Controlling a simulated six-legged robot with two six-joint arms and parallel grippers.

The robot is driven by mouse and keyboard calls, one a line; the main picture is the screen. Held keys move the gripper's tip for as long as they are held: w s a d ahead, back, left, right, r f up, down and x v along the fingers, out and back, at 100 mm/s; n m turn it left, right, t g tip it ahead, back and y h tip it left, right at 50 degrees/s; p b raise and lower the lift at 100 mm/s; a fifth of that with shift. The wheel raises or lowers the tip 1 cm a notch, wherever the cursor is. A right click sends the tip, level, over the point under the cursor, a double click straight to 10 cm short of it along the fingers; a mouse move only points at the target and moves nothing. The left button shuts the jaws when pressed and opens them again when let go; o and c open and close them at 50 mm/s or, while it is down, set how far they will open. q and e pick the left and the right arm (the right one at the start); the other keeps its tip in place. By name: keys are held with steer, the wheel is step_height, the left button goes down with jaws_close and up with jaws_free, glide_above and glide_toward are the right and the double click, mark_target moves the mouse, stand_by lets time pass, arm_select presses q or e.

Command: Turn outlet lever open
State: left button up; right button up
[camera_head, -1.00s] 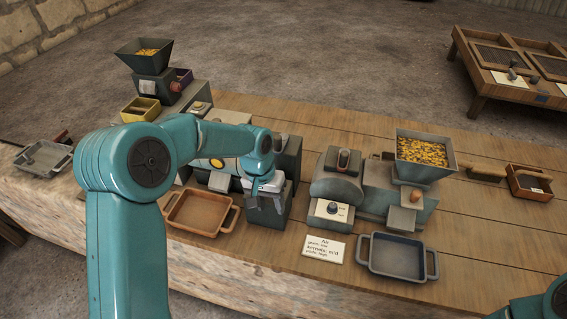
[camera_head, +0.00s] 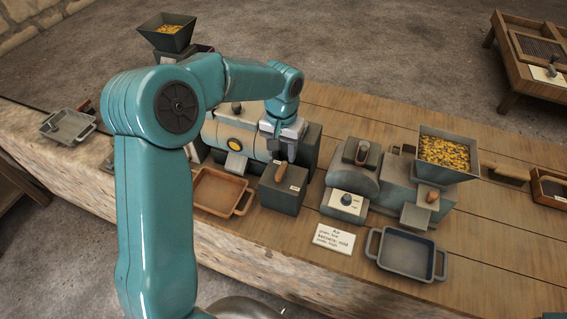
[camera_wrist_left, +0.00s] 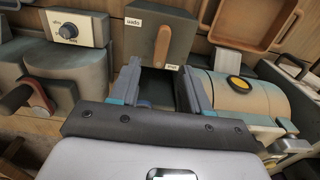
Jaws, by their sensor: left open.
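A dark box (camera_head: 284,197) stands at the bench's front with a brown wooden lever (camera_head: 281,172) on its top and a small white label beside it. My left gripper (camera_head: 284,153) is open and empty, just behind the lever in the head view. In the left wrist view its fingers (camera_wrist_left: 160,82) point toward the box, apart from the lever. My right gripper is out of view.
A brown tray (camera_head: 242,210) sits left of the box, beside a pale drum machine (camera_head: 222,133). To the right are a grey machine with a knob (camera_head: 346,200), a hopper of kernels (camera_head: 447,151) and a dark tray (camera_head: 403,260). A paper card (camera_head: 331,240) lies in front.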

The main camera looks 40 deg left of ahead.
mark_target(281, 169)
arm_select(q)
step_height(281, 169, down, 7)
steer(key=shift+r+p, duration=0.1)
steer(key=shift+p, duration=0.25)
steer(key=shift+s+a, duration=0.15)
jaws_close()
